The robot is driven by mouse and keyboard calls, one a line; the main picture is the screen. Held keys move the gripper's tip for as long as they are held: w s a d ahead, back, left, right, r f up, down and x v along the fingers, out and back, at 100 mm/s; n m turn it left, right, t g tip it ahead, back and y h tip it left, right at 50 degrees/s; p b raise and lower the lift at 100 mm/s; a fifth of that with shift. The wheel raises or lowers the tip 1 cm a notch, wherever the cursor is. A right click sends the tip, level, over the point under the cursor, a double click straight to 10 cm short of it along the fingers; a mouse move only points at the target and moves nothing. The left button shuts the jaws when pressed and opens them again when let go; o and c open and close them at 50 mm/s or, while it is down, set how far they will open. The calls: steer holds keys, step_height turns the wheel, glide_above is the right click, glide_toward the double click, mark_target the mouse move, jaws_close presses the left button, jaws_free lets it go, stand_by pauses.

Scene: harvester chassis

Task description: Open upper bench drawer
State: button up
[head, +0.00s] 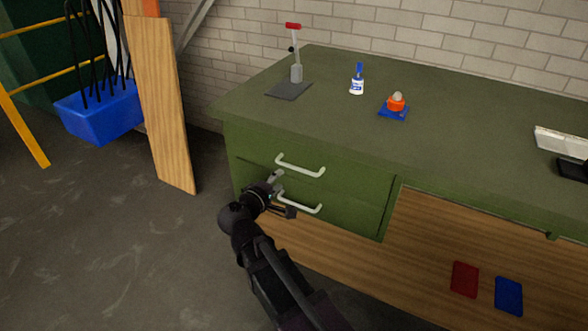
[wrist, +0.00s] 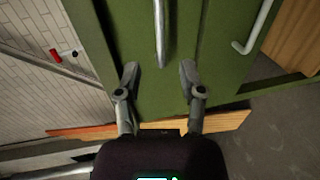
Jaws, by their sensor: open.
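The green bench's upper drawer (head: 250,145) looks shut, its front flush with the bench. Its pale bar handle (head: 300,166) shows in the head view. In the wrist view this handle (wrist: 159,33) lies ahead, lined up between the two fingers. The lower drawer handle (head: 300,203) is just below in the head view and off to the right in the wrist view (wrist: 262,22). My gripper (head: 283,193) is open and empty, close to the drawer fronts near the left ends of the handles. Its spread fingers (wrist: 160,72) do not visibly touch the upper handle.
On the bench top (head: 440,125) stand a red-handled tool (head: 296,68), a blue-capped bottle (head: 357,82) and an orange item on a blue base (head: 396,104). A wooden plank (head: 165,110) and a blue bin (head: 100,112) stand left. The floor (head: 100,240) at left is clear.

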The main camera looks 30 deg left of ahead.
mark_target(293, 168)
steer(key=b+x, duration=0.1)
steer(key=x, duration=0.8)
steer(key=shift+w+b, duration=0.25)
steer(key=shift+b, duration=0.1)
jaws_close()
